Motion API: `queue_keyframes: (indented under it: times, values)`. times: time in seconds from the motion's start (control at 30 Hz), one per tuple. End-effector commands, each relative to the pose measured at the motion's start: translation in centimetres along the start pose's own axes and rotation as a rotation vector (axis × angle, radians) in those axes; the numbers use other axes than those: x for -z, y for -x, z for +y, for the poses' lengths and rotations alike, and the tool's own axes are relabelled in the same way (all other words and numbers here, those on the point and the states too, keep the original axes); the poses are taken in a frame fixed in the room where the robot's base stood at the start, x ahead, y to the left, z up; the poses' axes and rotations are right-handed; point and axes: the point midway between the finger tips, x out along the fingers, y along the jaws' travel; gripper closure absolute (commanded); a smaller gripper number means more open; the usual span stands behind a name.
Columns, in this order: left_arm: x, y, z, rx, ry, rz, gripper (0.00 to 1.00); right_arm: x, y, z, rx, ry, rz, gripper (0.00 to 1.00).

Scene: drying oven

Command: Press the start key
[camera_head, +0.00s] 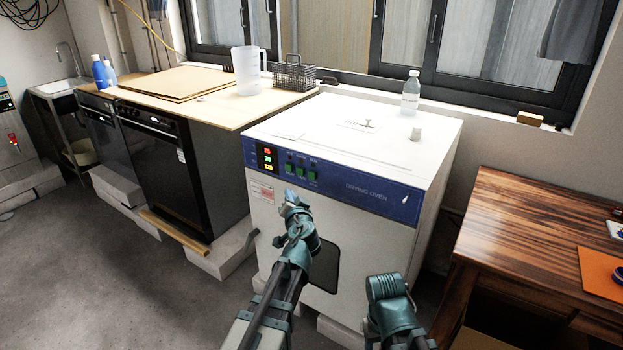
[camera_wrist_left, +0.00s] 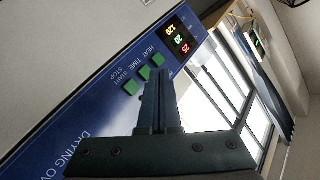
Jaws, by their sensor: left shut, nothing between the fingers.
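The drying oven (camera_head: 345,250) is a white box with a blue front panel. Three green keys sit right of its lit display; the rightmost, the start key (camera_head: 312,176), is labelled START STOP in the left wrist view (camera_wrist_left: 131,88). My left gripper (camera_head: 290,194) is shut and empty, just below the leftmost key in the head view. In the left wrist view its fingertips (camera_wrist_left: 160,72) overlap the panel beside the HEAT and TIME keys. Contact with the panel cannot be told. My right arm shows at the lower middle; its gripper is not visible.
The display (camera_head: 267,159) shows red, green and yellow numbers. A clear bottle (camera_head: 411,93) and a small white piece (camera_head: 416,133) stand on the oven top. A wooden table (camera_head: 510,235) stands to the right. A counter (camera_head: 215,107) with a jug stands to the left.

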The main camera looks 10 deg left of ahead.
Motion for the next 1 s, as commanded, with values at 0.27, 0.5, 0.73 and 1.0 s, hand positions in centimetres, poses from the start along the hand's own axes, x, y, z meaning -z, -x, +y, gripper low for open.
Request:
queue_keyframes:
  times: [0.27, 0.5, 0.73, 1.0]
  values:
    - [0.6, -0.9, 0.7, -0.001, 0.000, 0.000, 1.00, 0.0, 0.0, 0.0, 0.000, 0.000, 0.000, 0.41]
    - [2.0, -2.9, 2.1, -0.001, -0.001, 0.000, 1.00, 0.0, 0.0, 0.0, 0.000, 0.000, 0.000, 0.41]
    - [3.6, -5.1, 3.6, -0.001, -0.001, 0.000, 1.00, 0.0, 0.0, 0.0, 0.000, 0.000, 0.000, 0.41]
    - [4.5, -6.2, 4.5, 0.000, 0.000, -0.001, 1.00, 0.0, 0.0, 0.0, 0.000, 0.000, 0.000, 0.41]
